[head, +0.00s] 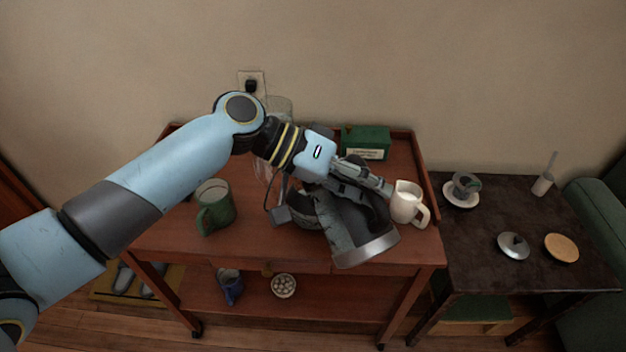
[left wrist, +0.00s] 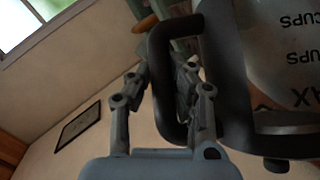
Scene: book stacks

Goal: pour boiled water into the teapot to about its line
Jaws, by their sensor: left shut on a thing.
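My left gripper (head: 364,182) is shut on the black handle of a grey kettle (head: 345,232) above the cart. The kettle is tilted, with its shiny metal base (head: 368,250) toward the lower right. In the left wrist view the black handle (left wrist: 163,85) lies at the fingers (left wrist: 160,90), and the kettle's clear wall (left wrist: 285,45) shows upside-down "CUPS" and "MAX" marks. A grey pot, seemingly the teapot (head: 302,211), is partly hidden beside and under the kettle. Its fill level and line are hidden, and I cannot tell whether water is flowing. My right gripper is not in view.
A green mug (head: 216,208) stands left on the wooden cart (head: 168,240). A cream jug (head: 406,203) is close right of the kettle; a green box (head: 367,143) is behind. The dark side table (head: 480,222) holds a cup, a grey lid (head: 513,246) and a wooden disc (head: 561,248).

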